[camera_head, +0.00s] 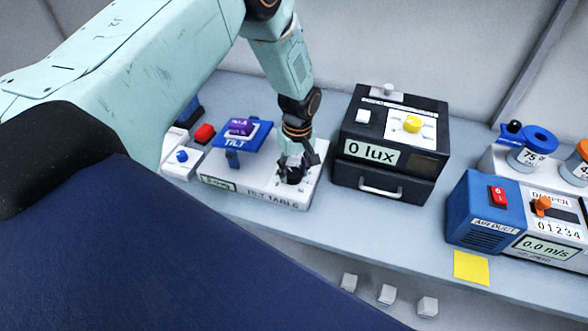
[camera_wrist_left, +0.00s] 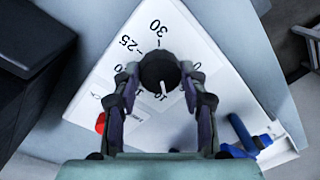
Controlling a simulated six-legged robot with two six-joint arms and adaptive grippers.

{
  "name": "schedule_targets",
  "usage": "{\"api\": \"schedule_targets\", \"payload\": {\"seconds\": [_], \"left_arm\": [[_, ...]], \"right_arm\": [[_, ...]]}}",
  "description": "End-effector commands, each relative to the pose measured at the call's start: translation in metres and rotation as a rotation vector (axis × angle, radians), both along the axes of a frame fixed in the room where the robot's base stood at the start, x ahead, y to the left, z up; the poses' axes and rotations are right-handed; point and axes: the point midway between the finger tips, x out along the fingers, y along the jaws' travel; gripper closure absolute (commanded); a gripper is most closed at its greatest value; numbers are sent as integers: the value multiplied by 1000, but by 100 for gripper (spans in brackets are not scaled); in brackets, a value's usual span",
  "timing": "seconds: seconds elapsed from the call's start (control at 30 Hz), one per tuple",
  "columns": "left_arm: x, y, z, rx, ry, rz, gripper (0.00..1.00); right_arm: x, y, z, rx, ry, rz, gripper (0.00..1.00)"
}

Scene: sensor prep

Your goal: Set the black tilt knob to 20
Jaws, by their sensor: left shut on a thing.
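The black tilt knob (camera_wrist_left: 158,70) sits on the white top of the tilt table box (camera_head: 262,193). My left gripper (camera_wrist_left: 160,78) reaches down over it, one finger on each side, and is shut on it. In the head view my left gripper (camera_head: 296,163) largely covers the knob. A white pointer line on the knob points toward the bottom of the wrist picture. Scale marks reading -30 and -25 show above and left of it; other marks are partly hidden. The blue TILT platform (camera_head: 256,138) carries a purple block (camera_head: 240,127). The box's small display (camera_head: 219,184) is unreadable. My right gripper is not in view.
A black box with a "0 lux" display (camera_head: 371,152) stands close to the right of the tilt table. Farther right is the blue air duct unit (camera_head: 481,213). A red button (camera_head: 204,133) is at the left. A yellow note (camera_head: 471,267) lies near the bench's front edge.

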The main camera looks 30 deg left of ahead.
Motion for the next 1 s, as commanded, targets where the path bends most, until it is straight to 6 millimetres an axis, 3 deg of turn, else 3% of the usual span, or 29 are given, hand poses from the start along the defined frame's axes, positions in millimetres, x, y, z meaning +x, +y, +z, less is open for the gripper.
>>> {"api": "schedule_targets", "payload": {"seconds": [1.0], "left_arm": [[0, 0, 1, 3, -5, -964, 88]], "right_arm": [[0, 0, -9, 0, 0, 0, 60]]}}
